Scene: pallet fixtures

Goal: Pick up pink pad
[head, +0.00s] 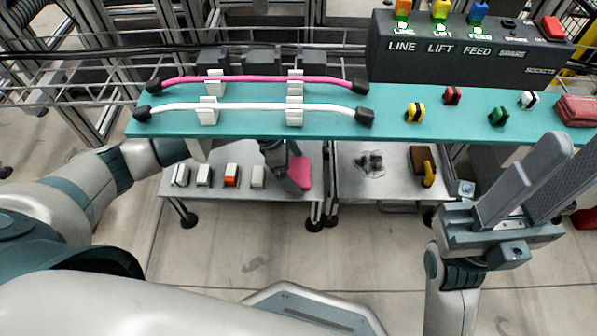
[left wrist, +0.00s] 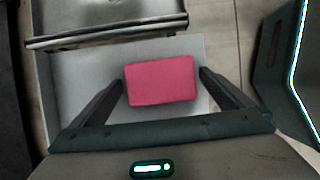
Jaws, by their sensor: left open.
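The pink pad (head: 303,172) lies on the lower grey shelf beneath the teal bench, partly hidden by my left gripper (head: 292,172). In the left wrist view the pad (left wrist: 161,83) is a flat pink block on a light grey surface. My left gripper (left wrist: 161,80) is open there, one finger on each side of the pad, with a small gap on both sides. Whether the fingers are down at the pad's height is hard to tell. My right gripper (head: 572,150) is at the right, its fingers apart with nothing between them.
White and orange-red blocks (head: 231,175) stand left on the same shelf (head: 290,194). A second low table (head: 345,185) holds a brown and yellow item (head: 424,165). The teal bench (head: 385,128) overhangs, carrying pink and white bars, coloured pieces and a dark control box (head: 465,60).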

